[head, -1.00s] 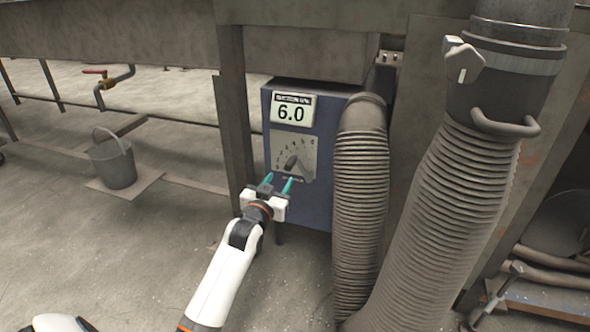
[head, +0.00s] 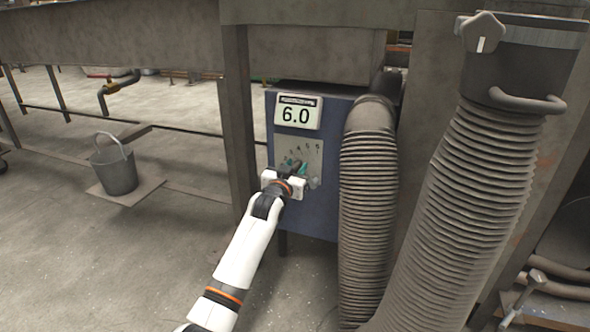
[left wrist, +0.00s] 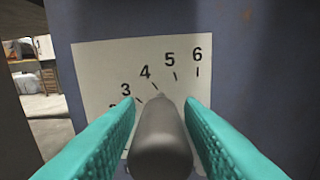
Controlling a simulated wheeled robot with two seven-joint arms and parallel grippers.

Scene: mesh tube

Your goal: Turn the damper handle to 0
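The blue box (head: 310,220) carries a display (head: 298,112) that reads 6.0 and a pale dial plate (head: 314,152) below it. In the left wrist view the dial plate (left wrist: 92,70) shows numbers 3 to 6, with lower ones partly hidden. The dark grey damper handle (left wrist: 160,145) stands out from the plate, its far end seen just below the 4 and 5. My left gripper (head: 294,165) is at the dial, its teal fingers (left wrist: 160,105) on either side of the handle. Gaps show near the fingertips; contact lower down is unclear. My right gripper is out of view.
A ribbed hose (head: 367,200) stands close to the right of the box, with a thicker ribbed tube (head: 465,190) beyond. A metal post (head: 236,120) rises at the box's left. A bucket (head: 116,170) stands on the left. The floor in front is clear.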

